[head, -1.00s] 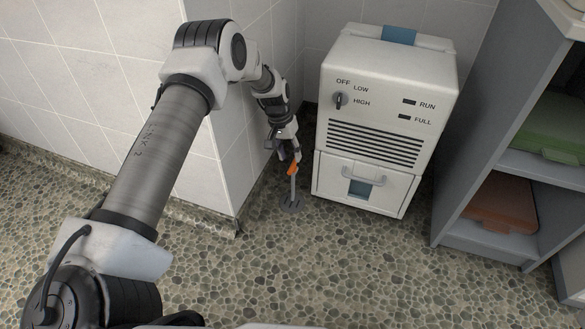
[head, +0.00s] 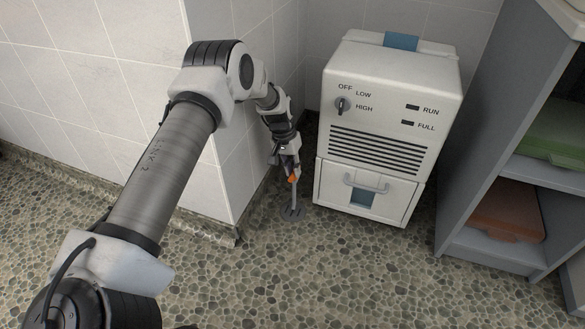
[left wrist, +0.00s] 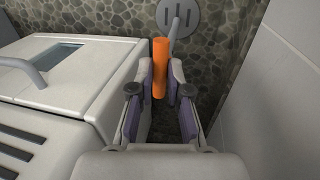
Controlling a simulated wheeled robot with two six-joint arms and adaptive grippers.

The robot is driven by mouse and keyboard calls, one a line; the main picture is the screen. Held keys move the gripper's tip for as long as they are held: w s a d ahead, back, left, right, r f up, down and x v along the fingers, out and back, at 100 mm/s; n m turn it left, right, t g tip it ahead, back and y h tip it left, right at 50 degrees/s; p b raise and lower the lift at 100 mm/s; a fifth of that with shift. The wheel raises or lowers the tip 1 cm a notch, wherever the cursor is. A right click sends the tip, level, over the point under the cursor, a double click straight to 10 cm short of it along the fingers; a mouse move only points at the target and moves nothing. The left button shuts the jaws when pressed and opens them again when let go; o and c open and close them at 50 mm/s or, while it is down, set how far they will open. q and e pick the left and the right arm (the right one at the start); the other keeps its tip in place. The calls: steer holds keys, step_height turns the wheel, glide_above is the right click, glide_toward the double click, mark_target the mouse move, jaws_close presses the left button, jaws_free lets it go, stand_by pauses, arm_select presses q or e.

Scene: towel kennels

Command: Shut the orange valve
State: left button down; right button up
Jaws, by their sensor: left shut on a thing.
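The orange valve handle (head: 293,179) sits on top of a thin grey pipe that rises from a round floor plate (head: 292,212), between the wall corner and the white machine. My left gripper (head: 290,172) reaches down from above and is shut on the orange handle. In the left wrist view, the orange handle (left wrist: 160,70) stands between the two fingers of my left gripper (left wrist: 160,88), with the floor plate (left wrist: 179,14) beyond it. The fingers partly hide the handle in the head view. My right gripper is not in view.
A white machine (head: 385,120) with a knob and a lower drawer stands close to the right of the valve. A tiled wall corner (head: 232,190) is close on the left. A grey shelf (head: 470,170) with green and orange-brown boxes stands farther right. The pebbled floor in front is clear.

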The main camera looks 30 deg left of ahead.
arm_select(q)
steer(key=m+p, duration=0.1)
steer(key=m, duration=0.2)
steer(key=shift+m+g, duration=0.4)
steer(key=m, duration=0.3)
steer(key=shift+w+a+m+g, duration=0.1)
steer(key=shift+m+g, duration=0.2)
steer(key=shift+m, duration=0.1)
steer(key=m, duration=0.5)
steer(key=shift+w+g+y, duration=0.15)
steer(key=shift+g+y, duration=0.25)
steer(key=m, duration=0.5)
steer(key=shift+w+y+p, duration=0.1)
steer(key=shift+y+p, duration=0.25)
steer(key=shift+y, duration=0.05)
steer(key=c, duration=1.1)
jaws_free()
steer(key=shift+f, duration=0.1)
steer(key=shift+c, duration=0.2)
